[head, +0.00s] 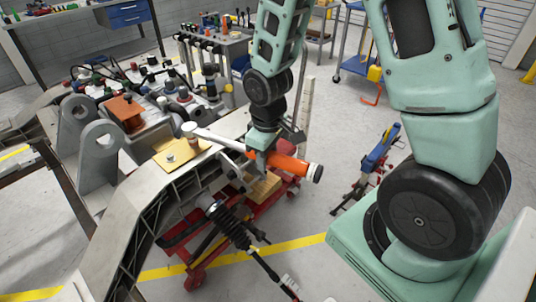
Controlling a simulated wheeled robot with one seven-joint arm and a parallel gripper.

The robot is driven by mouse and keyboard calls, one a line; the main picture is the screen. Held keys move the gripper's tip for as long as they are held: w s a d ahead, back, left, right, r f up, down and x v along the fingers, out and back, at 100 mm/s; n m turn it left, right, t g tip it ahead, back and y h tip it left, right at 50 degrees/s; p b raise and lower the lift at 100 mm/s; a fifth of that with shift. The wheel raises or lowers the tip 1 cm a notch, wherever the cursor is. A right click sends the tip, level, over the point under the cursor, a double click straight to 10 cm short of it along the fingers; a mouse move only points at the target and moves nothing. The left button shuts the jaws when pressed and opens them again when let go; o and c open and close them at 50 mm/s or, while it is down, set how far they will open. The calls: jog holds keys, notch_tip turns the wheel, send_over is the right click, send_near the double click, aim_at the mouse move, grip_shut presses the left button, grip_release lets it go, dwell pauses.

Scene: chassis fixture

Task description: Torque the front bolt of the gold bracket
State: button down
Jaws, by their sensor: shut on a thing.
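The gold bracket (188,153) is a flat plate on top of the grey chassis beam, left of centre in the head view. One bolt (170,158) shows on its nearer left part. My gripper (262,158) is shut on a torque wrench with an orange handle (288,167) and a silver shaft (222,141). The shaft reaches left from my gripper toward the bracket. The wrench head (190,129) is at the bracket's far edge, and whether it sits on a bolt or hovers above one I cannot tell. My fingertips are partly hidden by the wrench and wrist.
Grey upright lugs (102,150) and an orange block (126,111) stand left of the bracket. A red cart (205,255) is under the chassis beam (122,222). A tool cart (218,48) stands behind. The floor right of the wrench is partly clear, with a blue-and-black stand (377,160).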

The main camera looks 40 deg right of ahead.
jog(key=shift+a+m, duration=0.3)
jog(key=shift+s+a, duration=0.1)
jog(key=shift+a, duration=0.2)
dwell(0.3)
jog(key=shift+s+a+r+m, duration=0.1)
jog(key=shift+s+a+m, duration=0.15)
jog(key=shift+a, duration=0.2)
jog(key=shift+r+p, duration=0.75)
jog(key=shift+r, duration=0.25)
dwell(0.5)
